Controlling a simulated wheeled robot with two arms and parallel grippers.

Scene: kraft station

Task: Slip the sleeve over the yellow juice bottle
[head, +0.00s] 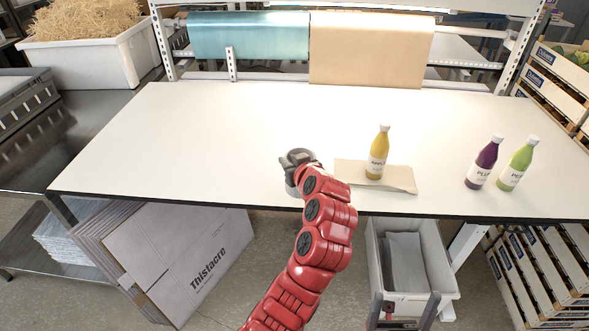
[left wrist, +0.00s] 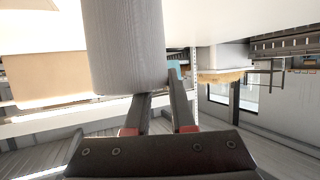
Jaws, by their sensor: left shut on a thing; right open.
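The yellow juice bottle (head: 378,155) stands upright, with its white cap on, on a flat tan paper piece (head: 399,179) near the table's front edge. My left gripper (head: 299,160) is to the left of the bottle, at about the table's front part. It is shut on a grey, ribbed, tube-like sleeve (left wrist: 125,45), which fills the upper middle of the left wrist view above the fingers (left wrist: 158,105). In the head view the sleeve is mostly hidden by my gripper and arm. The sleeve is apart from the bottle. My right gripper is not in view.
A purple bottle (head: 482,163) and a green bottle (head: 518,164) stand at the right of the white table (head: 200,135). Paper rolls (head: 365,50) hang at the back. A grey bin (head: 440,270) stands below the front edge. The table's left and middle are clear.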

